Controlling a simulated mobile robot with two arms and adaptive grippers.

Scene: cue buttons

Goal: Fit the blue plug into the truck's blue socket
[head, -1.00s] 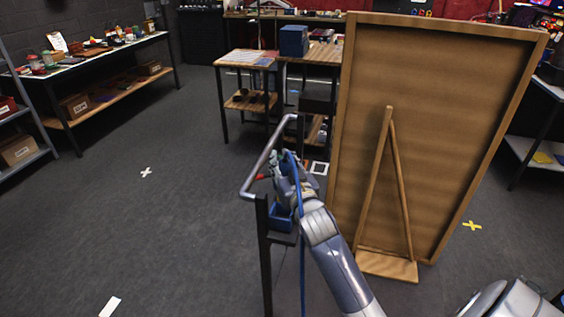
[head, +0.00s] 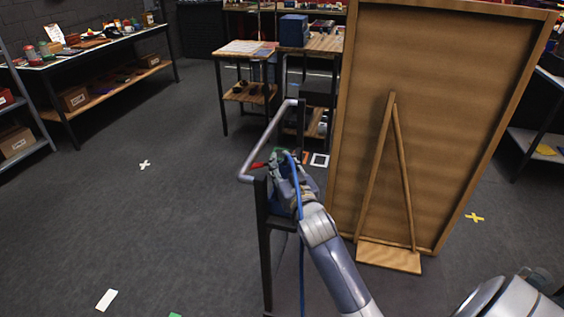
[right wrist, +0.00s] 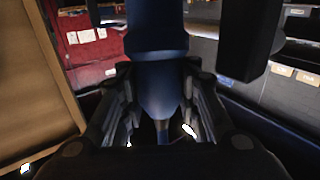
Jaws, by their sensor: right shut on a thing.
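The truck shows in the head view as a grey tube handle (head: 263,146) on a black post frame (head: 265,250). My right gripper (head: 281,168) is beside the handle, on the frame's right side. In the right wrist view its fingers are shut on the blue plug (right wrist: 160,92). A blue cable (head: 301,265) hangs from the gripper. A wider dark blue piece (right wrist: 156,36) lines up beyond the plug; I cannot tell whether it is plug or socket. The blue socket is mostly hidden by the gripper, so its contact with the plug cannot be told. My left gripper is out of view.
A large wooden board (head: 430,130) on a stand is close to the right of my right arm. A wooden table (head: 322,46) with a blue box (head: 293,31) stands behind. The floor (head: 170,230) to the left is open.

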